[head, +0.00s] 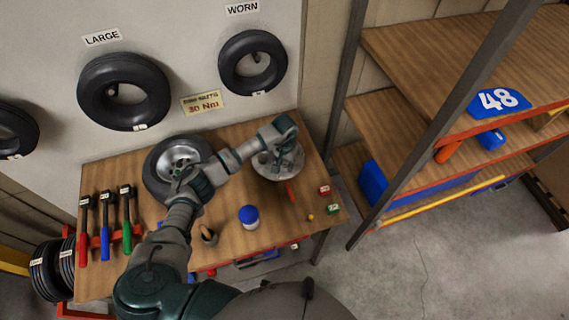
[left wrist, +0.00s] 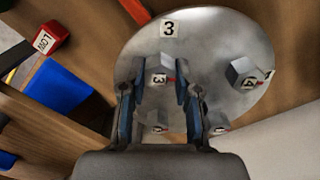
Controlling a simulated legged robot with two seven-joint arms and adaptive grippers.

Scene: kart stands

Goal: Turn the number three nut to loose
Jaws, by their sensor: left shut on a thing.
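A round metal plate (head: 268,173) lies on the wooden bench; it fills the middle of the left wrist view (left wrist: 215,35). It carries several grey nuts with small red marks and white number tags. A tag reading 3 (left wrist: 170,28) sits near the plate's rim. The nut beside that tag (left wrist: 160,66) is between my left fingers. My left gripper (left wrist: 160,72) is shut on this nut, with one finger on each side. In the head view my left gripper (head: 285,150) points down over the plate and hides part of it. My right gripper does not show.
A wheel (head: 180,153) lies left of the plate. A blue-lidded jar (head: 249,215), a red-handled tool (head: 290,191) and small red cubes (head: 325,190) are near the plate. A shelf rack (head: 400,150) rises to the right.

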